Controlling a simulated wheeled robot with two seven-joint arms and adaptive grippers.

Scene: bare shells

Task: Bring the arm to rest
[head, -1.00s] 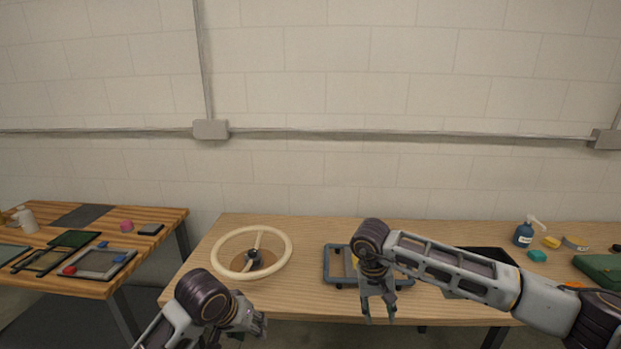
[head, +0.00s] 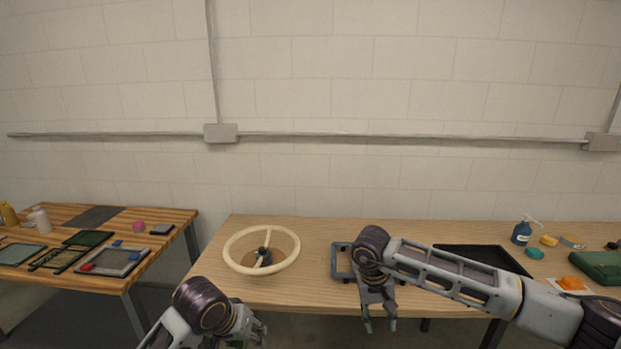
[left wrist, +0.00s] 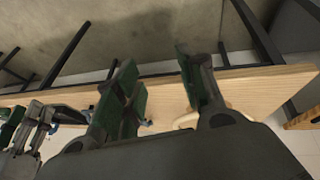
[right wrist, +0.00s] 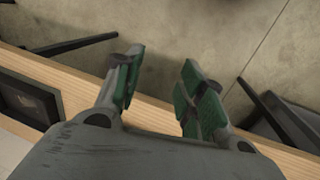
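My right gripper (head: 380,322) hangs down in front of the middle table's front edge, its arm coming in from the right. In the right wrist view its two fingers (right wrist: 158,88) stand apart with nothing between them. My left gripper (head: 262,336) is low in front of the same table, left of the right one. In the left wrist view its fingers (left wrist: 160,85) are spread and empty. The middle table (head: 310,290) lies beyond both grippers.
A blue-grey frame (head: 337,262), partly hidden by my right arm, and a black tray (head: 480,250) lie behind that arm. A blue pump bottle (head: 521,234) stands at right. A side table (head: 170,232) is at left.

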